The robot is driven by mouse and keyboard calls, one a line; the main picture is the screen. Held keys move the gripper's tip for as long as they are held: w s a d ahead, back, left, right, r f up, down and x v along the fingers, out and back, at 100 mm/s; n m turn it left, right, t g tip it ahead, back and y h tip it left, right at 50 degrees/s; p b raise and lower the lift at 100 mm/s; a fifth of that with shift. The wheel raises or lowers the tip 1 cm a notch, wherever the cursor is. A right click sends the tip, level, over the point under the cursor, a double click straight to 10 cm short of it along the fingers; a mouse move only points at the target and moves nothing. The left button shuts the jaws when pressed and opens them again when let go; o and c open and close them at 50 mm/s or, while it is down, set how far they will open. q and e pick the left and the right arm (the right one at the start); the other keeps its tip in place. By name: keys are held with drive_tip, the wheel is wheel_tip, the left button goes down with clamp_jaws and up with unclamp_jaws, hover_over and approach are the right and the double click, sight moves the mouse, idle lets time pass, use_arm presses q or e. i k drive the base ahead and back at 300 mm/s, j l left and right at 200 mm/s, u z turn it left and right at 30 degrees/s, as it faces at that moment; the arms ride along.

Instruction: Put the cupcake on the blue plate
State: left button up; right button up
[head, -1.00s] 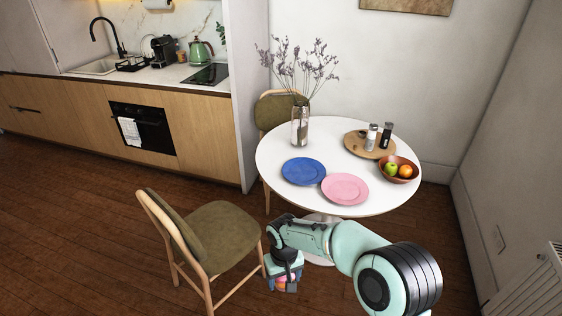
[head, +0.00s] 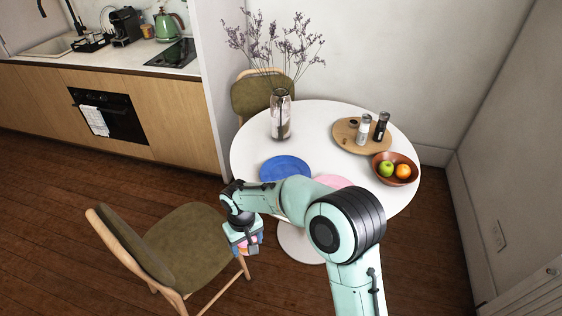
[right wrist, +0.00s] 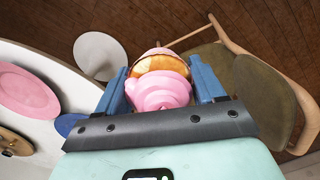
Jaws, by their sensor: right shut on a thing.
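The cupcake (right wrist: 158,90) has pink swirled icing and sits between the blue fingers of my right gripper (right wrist: 162,84) in the right wrist view. My right gripper is shut on it. In the head view my right gripper (head: 246,246) hangs off the table's near left edge, above the seat of the near chair, with a bit of pink showing. The blue plate (head: 284,168) lies flat and empty on the round white table, partly behind my right arm; a sliver of it shows in the right wrist view (right wrist: 68,124). My left gripper is not in view.
A pink plate (head: 331,181) lies beside the blue plate, mostly hidden by my arm. A glass vase (head: 281,118) with tall dried stems stands behind the plates. A wooden board (head: 346,134) with shakers and a fruit bowl (head: 381,177) are to the right. A chair (head: 190,245) stands at the near left.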

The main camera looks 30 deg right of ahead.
sight(286, 174)
drive_tip(key=i+l, duration=0.65)
drive_tip(key=l, duration=0.25)
drive_tip(key=i+l, duration=0.35)
drive_tip(key=l, duration=0.15)
